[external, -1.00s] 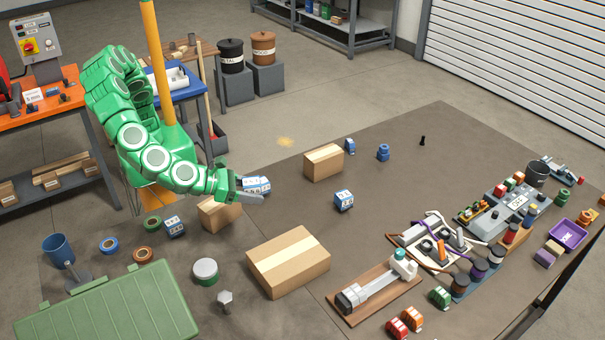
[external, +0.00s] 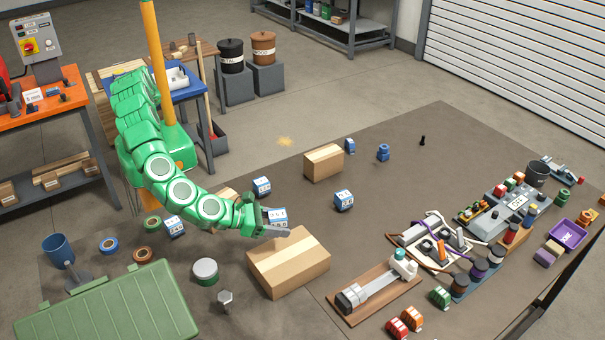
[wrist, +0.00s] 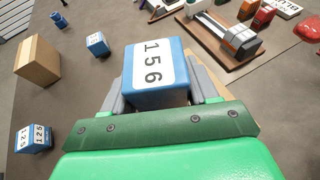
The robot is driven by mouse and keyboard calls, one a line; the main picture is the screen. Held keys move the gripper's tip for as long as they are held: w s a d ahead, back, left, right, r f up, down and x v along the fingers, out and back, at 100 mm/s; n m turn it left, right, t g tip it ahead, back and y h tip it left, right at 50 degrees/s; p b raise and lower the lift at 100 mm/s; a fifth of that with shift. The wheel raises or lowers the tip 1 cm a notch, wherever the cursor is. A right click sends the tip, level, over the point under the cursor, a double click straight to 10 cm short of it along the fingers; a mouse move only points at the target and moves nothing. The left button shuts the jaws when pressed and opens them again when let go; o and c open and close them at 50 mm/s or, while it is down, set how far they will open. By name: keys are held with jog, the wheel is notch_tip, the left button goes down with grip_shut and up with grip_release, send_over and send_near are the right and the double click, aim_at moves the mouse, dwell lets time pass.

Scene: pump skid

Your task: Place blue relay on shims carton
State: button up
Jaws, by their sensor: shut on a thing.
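My gripper (external: 276,230) is shut on a blue relay (external: 278,216) with a white face. In the wrist view the held relay (wrist: 151,72) shows "156" and sits between the grey fingers. In the external view it is at the back edge of a large tan carton (external: 288,262), seemingly above it; I cannot tell if they touch. No shims label is readable on any carton. Another tan carton (external: 323,162) stands farther back, and a third (external: 222,197) is partly hidden behind my arm. Other blue relays stand at the back (external: 262,185), right (external: 344,200) and left (external: 174,227).
A board with a grey bar (external: 375,290) lies right of the large carton. A round tin (external: 205,271), a hex bolt (external: 225,300) and a green case (external: 108,308) lie to the left. The mat between the back carton and the board is mostly clear.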

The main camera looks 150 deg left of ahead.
send_over(288, 254)
jog(key=shift+f, duration=3.6)
jog(key=o, duration=1.1)
jog(key=shift+f, duration=0.1)
jog(key=shift+o, duration=0.2)
jog(key=v, duration=1.2)
